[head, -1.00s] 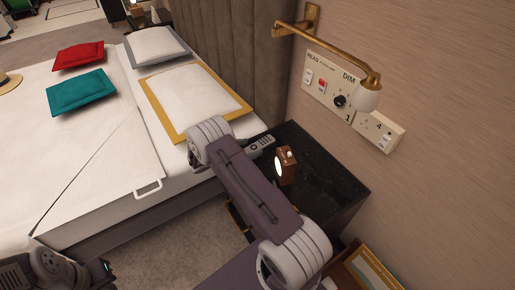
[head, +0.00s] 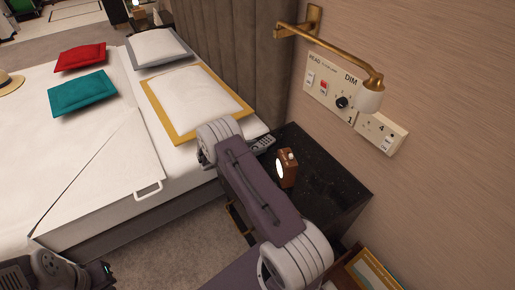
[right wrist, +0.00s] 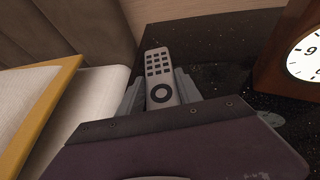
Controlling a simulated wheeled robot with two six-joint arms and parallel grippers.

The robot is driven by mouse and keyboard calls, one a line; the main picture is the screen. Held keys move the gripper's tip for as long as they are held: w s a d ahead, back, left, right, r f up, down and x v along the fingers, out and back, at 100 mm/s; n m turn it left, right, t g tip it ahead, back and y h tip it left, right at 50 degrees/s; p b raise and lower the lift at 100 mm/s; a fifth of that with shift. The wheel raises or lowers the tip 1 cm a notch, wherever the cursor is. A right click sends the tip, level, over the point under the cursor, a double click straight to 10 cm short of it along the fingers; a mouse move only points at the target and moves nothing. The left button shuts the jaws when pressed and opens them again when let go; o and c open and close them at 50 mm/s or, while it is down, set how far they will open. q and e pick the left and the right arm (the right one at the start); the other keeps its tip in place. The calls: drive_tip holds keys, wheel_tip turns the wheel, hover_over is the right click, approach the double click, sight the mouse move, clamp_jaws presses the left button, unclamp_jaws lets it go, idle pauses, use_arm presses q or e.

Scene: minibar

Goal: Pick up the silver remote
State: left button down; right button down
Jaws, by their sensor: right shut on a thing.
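The silver remote (right wrist: 158,62) has dark buttons and a round dark ring. It lies over the black bedside table in the right wrist view, with its far end pointing away. My right gripper (right wrist: 158,90) has a grey finger on each side of it and is shut on its near part. In the head view the remote (head: 264,143) shows only in part beside my right wrist, which hides the fingers. I cannot tell whether the remote still touches the table. Part of my left arm shows at the lower left of the head view, without its fingers.
A wooden clock (head: 287,168) stands on the black table (head: 330,190), close to the right of the remote. The bed with a yellow-edged pillow (head: 197,103) is on the left. A brass wall lamp (head: 340,62) hangs above; the wall is behind.

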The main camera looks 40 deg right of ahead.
sight(257, 147)
wheel_tip(257, 147, up, 8)
drive_tip(key=shift+r+p, duration=0.15)
drive_tip(key=shift+p, duration=1)
drive_tip(key=shift+r, duration=0.55)
